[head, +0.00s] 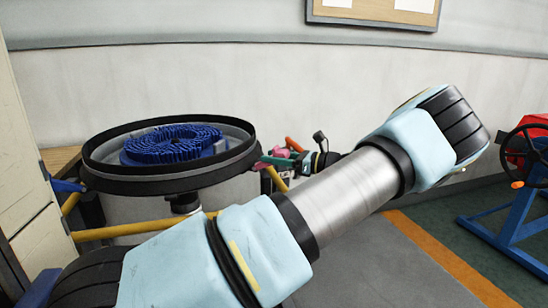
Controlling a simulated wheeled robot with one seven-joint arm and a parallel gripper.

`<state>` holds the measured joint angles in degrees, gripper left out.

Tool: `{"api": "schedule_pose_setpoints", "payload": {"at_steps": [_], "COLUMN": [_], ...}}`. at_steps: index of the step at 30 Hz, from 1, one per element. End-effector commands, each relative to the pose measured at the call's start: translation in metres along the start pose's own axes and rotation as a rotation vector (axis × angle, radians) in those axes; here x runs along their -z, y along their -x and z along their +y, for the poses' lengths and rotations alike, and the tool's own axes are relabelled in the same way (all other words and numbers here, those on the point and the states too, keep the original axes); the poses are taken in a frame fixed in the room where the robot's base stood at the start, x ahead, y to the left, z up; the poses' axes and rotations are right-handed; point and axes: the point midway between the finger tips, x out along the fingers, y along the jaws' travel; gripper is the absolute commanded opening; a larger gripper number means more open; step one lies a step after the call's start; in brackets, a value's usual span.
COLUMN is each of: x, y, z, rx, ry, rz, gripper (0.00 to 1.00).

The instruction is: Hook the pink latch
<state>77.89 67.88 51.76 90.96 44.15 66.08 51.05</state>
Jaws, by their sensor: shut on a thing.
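The pink latch (282,152) is small in the head view, at the right side of a round tank (155,215) with a thick black rim. My gripper (278,159) reaches in from the right, and its fingers are at the latch. It is shut on the pink latch. The fingers and the gripper cover part of the latch, and its catch cannot be made out. I cannot tell whether the latch is hooked.
Blue coiled media (172,143) fills the open tank top. Yellow rails (135,231) run around the tank. A pale panel (30,190) stands at the left. A blue stand with a red part and a black handwheel (528,150) is at the far right. Open floor lies between.

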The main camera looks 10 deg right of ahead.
Motion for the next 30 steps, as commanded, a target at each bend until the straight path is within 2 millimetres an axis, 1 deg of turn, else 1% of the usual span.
{"api": "schedule_pose_setpoints", "payload": {"at_steps": [5, 11, 21, 30], "x": [-0.010, -0.021, -0.034, -0.037], "y": [-0.003, -0.009, -0.029, -0.047], "z": [0.000, 0.000, 0.000, 0.000], "rx": [-0.001, -0.002, -0.003, -0.002], "ry": [0.002, 0.004, 0.005, 0.006], "rz": [0.064, 0.203, 0.521, 0.785], "gripper": [0.00, 0.00, 0.00, 0.00]}}
